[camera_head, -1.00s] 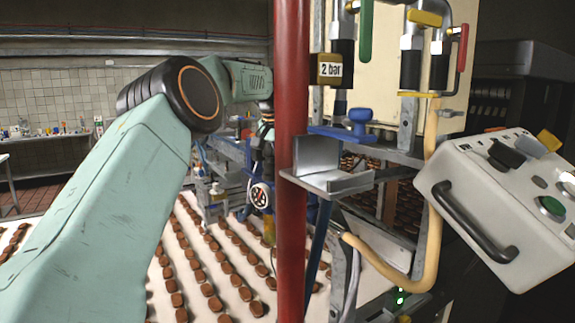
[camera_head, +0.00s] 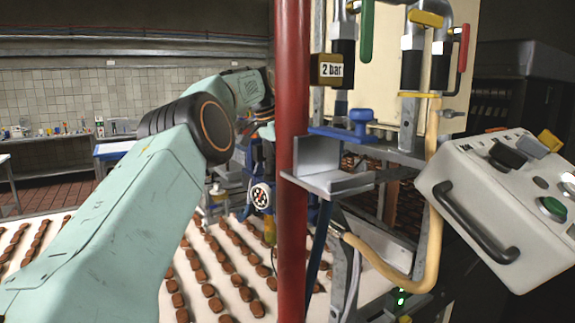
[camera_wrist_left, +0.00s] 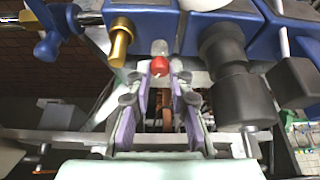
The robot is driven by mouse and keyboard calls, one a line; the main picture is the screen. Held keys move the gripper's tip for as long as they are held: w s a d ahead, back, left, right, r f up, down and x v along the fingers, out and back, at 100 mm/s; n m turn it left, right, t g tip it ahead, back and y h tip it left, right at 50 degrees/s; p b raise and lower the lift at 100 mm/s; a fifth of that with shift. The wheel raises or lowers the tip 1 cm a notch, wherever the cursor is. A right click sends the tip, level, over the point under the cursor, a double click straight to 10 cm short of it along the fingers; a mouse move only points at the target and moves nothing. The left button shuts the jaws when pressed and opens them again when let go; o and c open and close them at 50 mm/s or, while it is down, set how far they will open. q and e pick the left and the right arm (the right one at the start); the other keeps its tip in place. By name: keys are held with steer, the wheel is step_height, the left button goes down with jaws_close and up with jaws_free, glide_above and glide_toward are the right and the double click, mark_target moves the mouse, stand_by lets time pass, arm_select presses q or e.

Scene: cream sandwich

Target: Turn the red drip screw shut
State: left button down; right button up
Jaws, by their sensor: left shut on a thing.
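The red drip screw (camera_wrist_left: 159,66) shows in the left wrist view, below a small clear part on the blue machine body (camera_wrist_left: 205,40). My left gripper (camera_wrist_left: 160,76), with purple pads on its fingers, is shut on the screw at its fingertips. The red top of the screw stays visible between them. In the head view my left arm reaches in from the left to the blue machine behind the red post, and the screw cannot be made out there. My right gripper is in neither view.
The red post (camera_head: 292,150) stands before the work area and carries a grey metal bracket (camera_head: 325,170). A brass fitting (camera_wrist_left: 120,40) and dark cylinders (camera_wrist_left: 240,98) flank the screw. Rows of brown sandwiches lie on the white belt (camera_head: 185,255). A control box (camera_head: 500,200) stands at right.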

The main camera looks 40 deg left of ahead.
arm_select(q)
steer(key=c, duration=1.2)
jaws_free()
steer(key=shift+s+r, duration=0.2)
steer(key=shift+r, duration=0.4)
steer(key=s+a+r, duration=0.1)
steer(key=s, duration=0.5)
steer(key=s+a+r, duration=0.1)
steer(key=s+r, duration=0.1)
steer(key=s, duration=0.5)
steer(key=shift+s+a+r, duration=0.15)
steer(key=shift+a+r, duration=0.05)
steer(key=shift+a, duration=0.2)
